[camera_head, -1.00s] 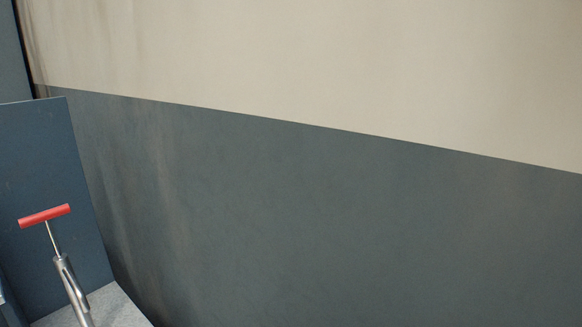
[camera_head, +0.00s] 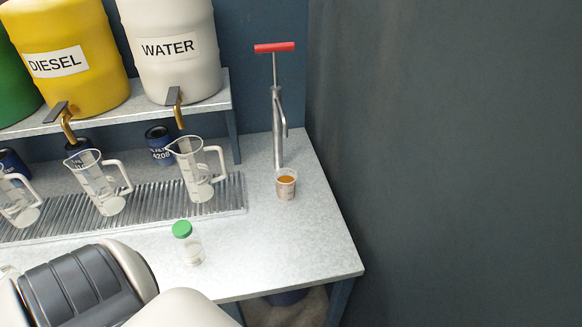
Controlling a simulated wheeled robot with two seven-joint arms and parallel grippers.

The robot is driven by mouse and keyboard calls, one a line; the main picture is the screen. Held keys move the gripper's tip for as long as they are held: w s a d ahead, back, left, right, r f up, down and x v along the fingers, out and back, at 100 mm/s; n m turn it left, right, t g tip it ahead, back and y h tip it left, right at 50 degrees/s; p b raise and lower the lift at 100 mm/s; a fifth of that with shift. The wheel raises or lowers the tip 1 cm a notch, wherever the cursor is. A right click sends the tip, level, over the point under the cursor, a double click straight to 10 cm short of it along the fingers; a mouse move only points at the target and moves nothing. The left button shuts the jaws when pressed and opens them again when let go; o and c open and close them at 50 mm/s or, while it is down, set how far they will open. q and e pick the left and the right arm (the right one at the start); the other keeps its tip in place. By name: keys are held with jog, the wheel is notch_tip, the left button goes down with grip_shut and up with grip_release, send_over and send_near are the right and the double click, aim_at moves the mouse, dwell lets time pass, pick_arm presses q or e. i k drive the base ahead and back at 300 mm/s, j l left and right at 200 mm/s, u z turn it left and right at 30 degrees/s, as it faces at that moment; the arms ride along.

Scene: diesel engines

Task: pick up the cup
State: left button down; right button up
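A small paper cup (camera_head: 286,189) with brownish-orange contents stands upright on the grey metal bench (camera_head: 310,239), near its right end. It stands just in front of the base of a metal hand pump (camera_head: 278,130) with a red handle. Neither of my grippers shows in this view. Only white and dark grey links of mine show at the lower left, apart from the cup in the picture.
A clear jar with a green lid (camera_head: 187,243) stands left of the cup. Several clear jugs, one (camera_head: 199,172) nearest the cup, stand on a ribbed drain tray (camera_head: 235,196). Yellow (camera_head: 65,45) and white (camera_head: 170,50) barrels sit above. A dark wall is right.

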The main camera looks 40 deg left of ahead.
aim_at(285, 178)
jog(key=u, duration=1.25)
